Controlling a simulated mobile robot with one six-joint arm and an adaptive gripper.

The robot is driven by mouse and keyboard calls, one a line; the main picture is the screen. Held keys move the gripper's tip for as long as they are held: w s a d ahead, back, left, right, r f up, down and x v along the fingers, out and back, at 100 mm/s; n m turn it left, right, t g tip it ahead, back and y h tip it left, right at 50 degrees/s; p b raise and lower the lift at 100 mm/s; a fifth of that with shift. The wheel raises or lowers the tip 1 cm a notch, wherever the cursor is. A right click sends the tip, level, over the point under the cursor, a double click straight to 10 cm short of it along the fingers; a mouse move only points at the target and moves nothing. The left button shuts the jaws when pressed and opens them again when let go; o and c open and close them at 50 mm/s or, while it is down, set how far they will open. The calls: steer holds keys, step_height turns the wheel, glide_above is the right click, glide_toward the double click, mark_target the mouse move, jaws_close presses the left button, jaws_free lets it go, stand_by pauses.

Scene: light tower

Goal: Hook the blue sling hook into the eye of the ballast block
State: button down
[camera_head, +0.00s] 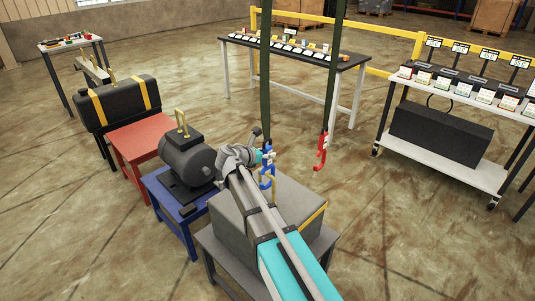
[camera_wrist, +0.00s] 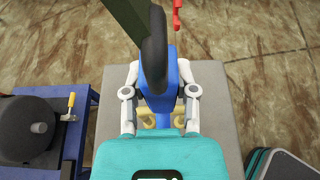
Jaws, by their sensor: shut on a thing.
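The blue sling hook (camera_head: 267,178) hangs at the lower end of the left dark green sling (camera_head: 265,80), above the grey ballast block (camera_head: 226,217). My gripper (camera_head: 262,158) is shut on the hook's upper part. In the wrist view my gripper's fingers (camera_wrist: 160,92) hold both sides of the blue hook (camera_wrist: 172,75), with the grey block top (camera_wrist: 215,140) below. A small yellowish shape (camera_wrist: 148,122) shows under the hook. It may be the block's eye, but the hook and fingers partly hide it. I cannot tell whether the hook passes through it.
A red hook (camera_head: 321,152) hangs on another sling to the right. A dark motor (camera_head: 185,160) on a blue stand is left of the block. Beyond it are a red stand (camera_head: 138,139) and a black tank (camera_head: 118,103) with yellow straps. Open floor lies right of the block.

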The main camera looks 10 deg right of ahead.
steer(key=shift+f, duration=0.3)
stand_by(0.4)
steer(key=shift+c, duration=1.6)
jaws_free()
steer(key=shift+b, duration=0.3)
